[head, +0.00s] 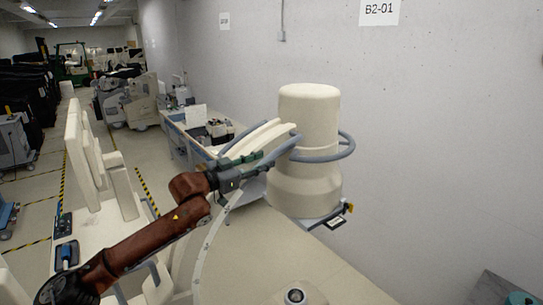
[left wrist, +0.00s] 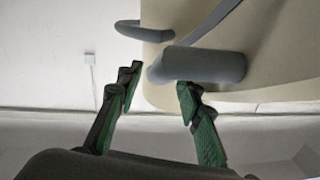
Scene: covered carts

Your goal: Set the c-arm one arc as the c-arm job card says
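The c-arm's large cream drum-shaped housing (head: 307,150) stands before the wall, with a grey ring handle (head: 338,150) around its middle. Pale curved bands (head: 255,138) reach left from it. My left gripper (head: 274,160) is at the handle's left side. In the left wrist view its green-padded fingers (left wrist: 158,86) are apart, and the grey handle (left wrist: 205,65) shows just beyond the tips. I cannot tell whether they touch it. My right gripper is not in view. A white card (head: 195,116) stands on the desk at the back; its text is unreadable.
A small framed label (head: 335,222) sits at the housing's base. A pale curved surface (head: 262,250) fills the front, with a small round fitting (head: 295,296). A wall sign (head: 379,11) reads B2-01. Covered equipment and carts line the left; striped floor lines mark an aisle.

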